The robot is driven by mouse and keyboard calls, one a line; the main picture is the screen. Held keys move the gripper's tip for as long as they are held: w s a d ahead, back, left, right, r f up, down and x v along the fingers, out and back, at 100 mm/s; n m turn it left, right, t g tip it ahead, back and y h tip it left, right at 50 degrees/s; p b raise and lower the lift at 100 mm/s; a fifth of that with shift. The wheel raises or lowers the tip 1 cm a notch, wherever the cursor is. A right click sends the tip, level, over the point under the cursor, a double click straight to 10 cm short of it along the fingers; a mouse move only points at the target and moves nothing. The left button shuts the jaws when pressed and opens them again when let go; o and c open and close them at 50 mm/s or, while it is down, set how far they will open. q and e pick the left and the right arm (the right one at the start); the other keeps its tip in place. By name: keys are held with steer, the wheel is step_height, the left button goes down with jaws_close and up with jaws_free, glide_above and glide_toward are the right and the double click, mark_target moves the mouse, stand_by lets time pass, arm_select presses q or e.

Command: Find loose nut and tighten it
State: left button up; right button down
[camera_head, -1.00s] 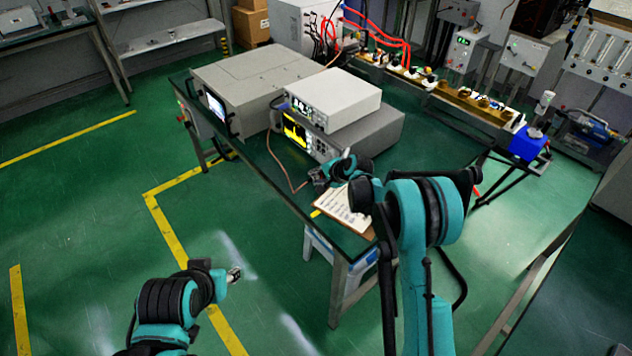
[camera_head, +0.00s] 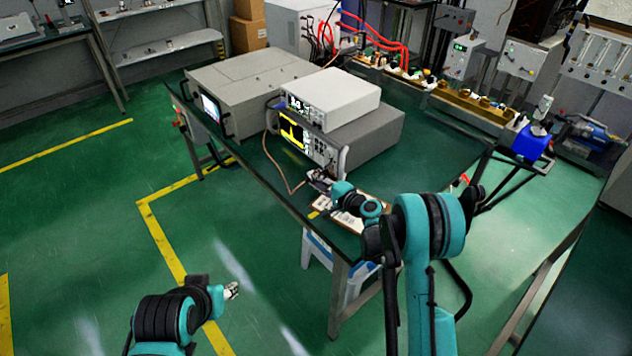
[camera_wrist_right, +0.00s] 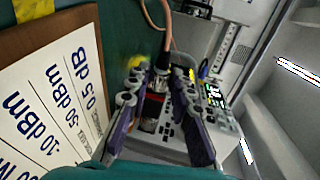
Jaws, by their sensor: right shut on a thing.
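My right gripper (camera_head: 320,180) is at the lower front corner of the lower signal instrument (camera_head: 375,135), above the table's front edge. In the right wrist view its two purple-grey fingers (camera_wrist_right: 158,100) are closed around a dark metallic connector nut (camera_wrist_right: 155,88) with a reddish band. A copper-coloured cable (camera_wrist_right: 155,14) runs to this connector; in the head view the cable (camera_head: 270,150) loops down from the instrument side. The fingers partly hide the nut, so its tightness cannot be told. My left gripper (camera_head: 232,290) hangs over the floor, away from the table; its fingers are too small to judge.
A printed card (camera_wrist_right: 50,100) with dBm values lies on a brown board beside the gripper. A white instrument (camera_head: 335,97) sits on the lower one, with a large grey unit (camera_head: 245,85) to the left.

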stand_by(0.4)
steer(key=c, duration=1.3)
jaws_free()
steer(key=v, duration=1.2)
